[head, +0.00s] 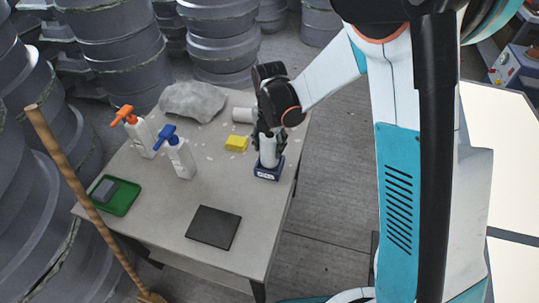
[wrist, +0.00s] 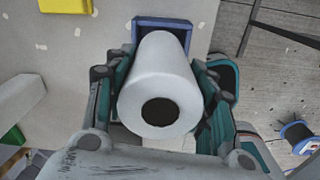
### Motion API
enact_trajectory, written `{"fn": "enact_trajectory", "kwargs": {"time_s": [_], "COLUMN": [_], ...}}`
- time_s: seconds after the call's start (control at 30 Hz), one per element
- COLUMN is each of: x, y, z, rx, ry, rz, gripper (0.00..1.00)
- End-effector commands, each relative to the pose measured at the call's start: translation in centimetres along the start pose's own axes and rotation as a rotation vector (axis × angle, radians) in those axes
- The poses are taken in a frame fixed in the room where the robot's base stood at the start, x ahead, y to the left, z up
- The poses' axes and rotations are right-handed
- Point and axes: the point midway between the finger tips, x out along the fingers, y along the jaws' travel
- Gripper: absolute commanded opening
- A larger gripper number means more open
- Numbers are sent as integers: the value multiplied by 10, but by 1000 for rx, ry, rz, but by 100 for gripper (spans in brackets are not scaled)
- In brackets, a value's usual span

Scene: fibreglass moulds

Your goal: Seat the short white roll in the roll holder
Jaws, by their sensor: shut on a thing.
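The short white roll (head: 268,154) is held upright between the fingers of my gripper (head: 268,136) at the right side of the table. In the wrist view the roll (wrist: 160,85) fills the space between the two fingers (wrist: 160,95), its dark round bore facing the camera. The blue roll holder (head: 268,174) stands on the table directly below the roll. Its blue rim also shows behind the roll's far end in the wrist view (wrist: 145,23). The roll's lower end is at the holder, but I cannot tell how deep it sits.
A yellow block (head: 236,144) and another white cylinder (head: 242,115) lie close by. Two spray bottles, blue-topped (head: 181,158) and orange-topped (head: 142,138), stand to the left. A dark square plate (head: 213,228) lies in front; a green tray (head: 118,197) is at far left.

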Motion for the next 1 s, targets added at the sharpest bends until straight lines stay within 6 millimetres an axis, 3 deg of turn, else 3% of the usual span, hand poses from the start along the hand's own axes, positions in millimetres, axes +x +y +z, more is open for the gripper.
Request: {"fn": "enact_trajectory", "kwargs": {"time_s": [0.37,0.77,0.8,0.87,1.0], "x": [42,47,46,46,46], "y": [0,0,0,0,0], "z": [0,0,0,0,0], "rx": [0,0,0,0,0], "ry": [0,0,0,0,0], "rz": [0,0,0,0,0], "gripper": [21,21,57,70,70]}}
